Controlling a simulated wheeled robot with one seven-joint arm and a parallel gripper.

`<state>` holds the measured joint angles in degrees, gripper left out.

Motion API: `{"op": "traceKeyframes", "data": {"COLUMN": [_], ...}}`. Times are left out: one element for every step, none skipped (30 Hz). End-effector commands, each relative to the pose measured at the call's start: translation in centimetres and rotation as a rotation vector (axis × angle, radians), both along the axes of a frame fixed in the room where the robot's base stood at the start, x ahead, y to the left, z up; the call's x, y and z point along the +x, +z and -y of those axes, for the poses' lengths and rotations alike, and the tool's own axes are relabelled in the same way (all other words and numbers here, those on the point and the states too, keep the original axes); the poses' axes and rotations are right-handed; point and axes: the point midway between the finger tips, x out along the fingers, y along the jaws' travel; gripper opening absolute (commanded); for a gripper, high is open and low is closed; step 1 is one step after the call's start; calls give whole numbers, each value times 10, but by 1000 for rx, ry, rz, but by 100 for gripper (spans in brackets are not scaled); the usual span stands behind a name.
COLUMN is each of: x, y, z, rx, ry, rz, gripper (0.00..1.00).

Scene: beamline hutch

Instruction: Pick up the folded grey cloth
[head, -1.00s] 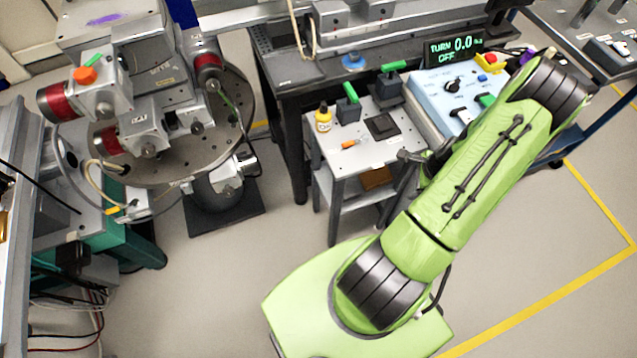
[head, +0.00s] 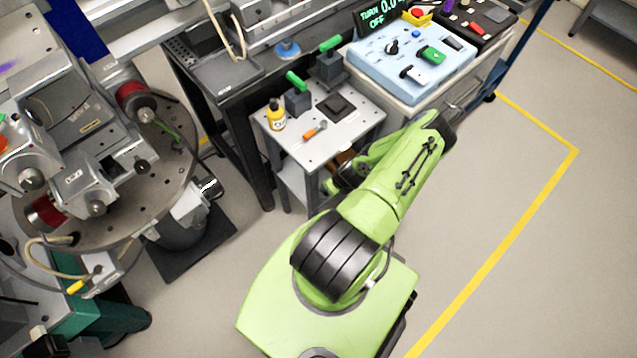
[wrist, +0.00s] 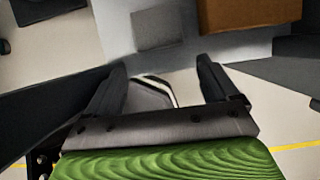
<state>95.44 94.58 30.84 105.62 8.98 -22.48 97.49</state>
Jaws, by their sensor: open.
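A flat grey square (wrist: 157,28), which looks like the folded grey cloth, lies on a pale shelf at the top of the wrist view. My gripper (wrist: 162,62) is open, its two dark fingers apart, pointing toward the shelf. The grey square is ahead of the fingertips, and nothing is held between them. In the head view I cannot make out the cloth. My arm reaches down beside the small grey cart there and hides the gripper.
A brown box (wrist: 248,12) sits right of the grey square. The small cart (head: 357,123) has a lower shelf (head: 294,180); its top holds a yellow bottle (head: 276,116), an orange-handled tool (head: 315,131) and a black pad (head: 336,106). A blue control box (head: 395,75) stands behind it. Floor at right is clear.

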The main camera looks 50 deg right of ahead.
Motion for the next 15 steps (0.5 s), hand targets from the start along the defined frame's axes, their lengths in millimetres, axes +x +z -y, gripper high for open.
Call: {"op": "traceKeyframes", "data": {"x": [7,12,19,20,22,25,27,29,31,32,33,33,34,34,33], "y": [-1,0,-2,-13,-21,-29,-35,-39,-44,-46,-47,-48,-47,-47,-46], "z": [1,2,4,3,4,4,5,6,6,7,7,7,7,7,7], "rx": [-1,-3,-2,1,2,2,2,0,1,0,0,0,0,0,0], "ry": [3,3,1,0,0,0,0,0,0,0,0,1,1,1,1], "rz": [1,1,2,0,0,0,0,0,0,0,0,0,0,0,0], "gripper": [87,87,87,87,87,87,87,87,87,87,87,87,87,87,87]}}
